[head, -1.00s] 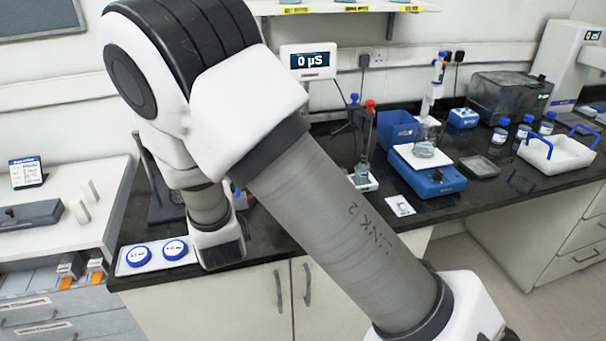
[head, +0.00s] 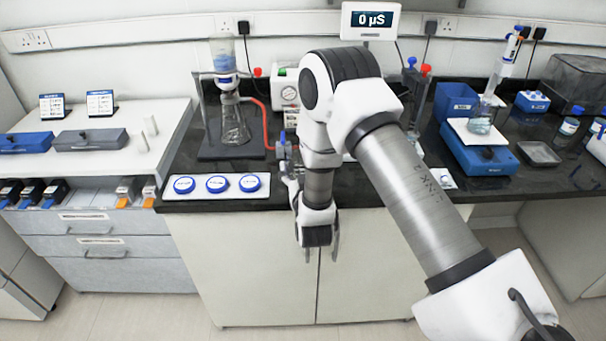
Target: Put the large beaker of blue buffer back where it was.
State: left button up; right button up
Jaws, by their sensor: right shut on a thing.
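My right arm crosses the middle of the head view. Its gripper (head: 290,183) shows only in part, beside and behind my wrist, at the counter's front edge. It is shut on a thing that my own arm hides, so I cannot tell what. A glass beaker (head: 480,123) with pale blue liquid stands on the white plate of a blue instrument (head: 476,155) at the right. I cannot tell whether it is the large one. Blue liquid also shows in the funnel (head: 222,60) of the filter stand. My left gripper is not in view.
Dark counter is bare near the flask stand.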

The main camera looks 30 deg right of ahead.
jog(key=shift+w+d+f, duration=0.15)
jog(key=shift+w+d, duration=0.6)
jog(key=shift+d, duration=0.05)
jog(key=shift+w+d+f, duration=0.2)
jog(key=shift+w, duration=0.05)
notch_tip(320, 180, down, 3)
jog(key=shift+s+r+b, duration=0.1)
jog(key=shift+s+b, duration=0.05)
jog(key=shift+b, duration=1.1)
jog(key=shift+f, duration=0.25)
jog(key=shift+r, duration=0.1)
jog(key=o, duration=1.3)
jog(key=shift+c, duration=0.2)
